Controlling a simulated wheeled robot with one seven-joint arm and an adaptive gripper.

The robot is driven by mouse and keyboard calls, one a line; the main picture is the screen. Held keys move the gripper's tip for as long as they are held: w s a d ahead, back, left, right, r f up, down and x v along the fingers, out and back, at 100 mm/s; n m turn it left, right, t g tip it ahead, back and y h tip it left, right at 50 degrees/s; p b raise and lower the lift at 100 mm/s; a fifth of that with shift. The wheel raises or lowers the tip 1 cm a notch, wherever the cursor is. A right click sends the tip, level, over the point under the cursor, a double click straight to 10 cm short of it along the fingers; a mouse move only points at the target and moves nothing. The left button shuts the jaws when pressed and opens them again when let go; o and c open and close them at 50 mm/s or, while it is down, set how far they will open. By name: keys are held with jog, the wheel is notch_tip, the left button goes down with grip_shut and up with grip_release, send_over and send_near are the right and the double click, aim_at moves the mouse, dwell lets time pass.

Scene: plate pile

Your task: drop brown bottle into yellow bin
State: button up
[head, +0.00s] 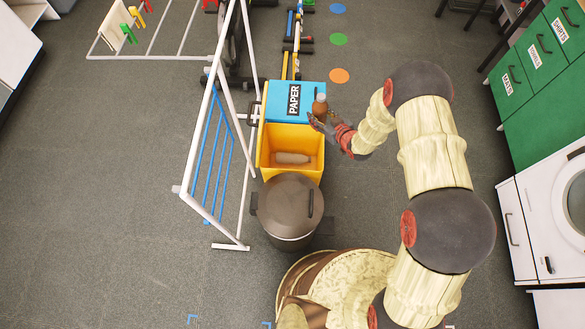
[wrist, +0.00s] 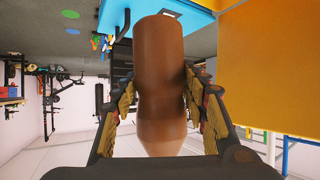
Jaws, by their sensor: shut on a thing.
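A brown bottle (head: 320,106) is held upright in my gripper (head: 322,118) near the right edge of the blue paper bin's lid. In the wrist view the bottle (wrist: 160,80) fills the middle, between the two fingers of my gripper (wrist: 160,100). The yellow bin (head: 263,150) is open and stands just in front of the blue bin. My gripper is at the yellow bin's back right corner, and the bottle is not over its opening. A light brown object (head: 292,158) lies inside the yellow bin.
The blue bin (head: 278,90) labelled PAPER stands behind the yellow bin. A dark lidded bin (head: 290,205) stands in front of it. A white drying rack (head: 187,165) is close on the left. Green cabinets (head: 545,90) and a white washer (head: 565,195) line the right. Floor between is clear.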

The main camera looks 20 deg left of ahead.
jog(key=s+a+f+n+g+y+b, duration=0.1)
jog(key=s+a+f+b, duration=0.1)
jog(key=f, duration=0.5)
jog(key=s+a+f+n+g+y+b, duration=0.1)
jog(key=s+a+f+b, duration=0.1)
jog(key=a+f, duration=0.3)
notch_tip(320, 180, down, 3)
jog(key=shift+s+a+f+b, duration=0.1)
jog(key=shift+s+a+b, duration=0.1)
jog(key=shift+b, duration=0.3)
jog(key=o, duration=1.2)
jog(key=shift+c, duration=0.2)
jog(key=v, duration=1.2)
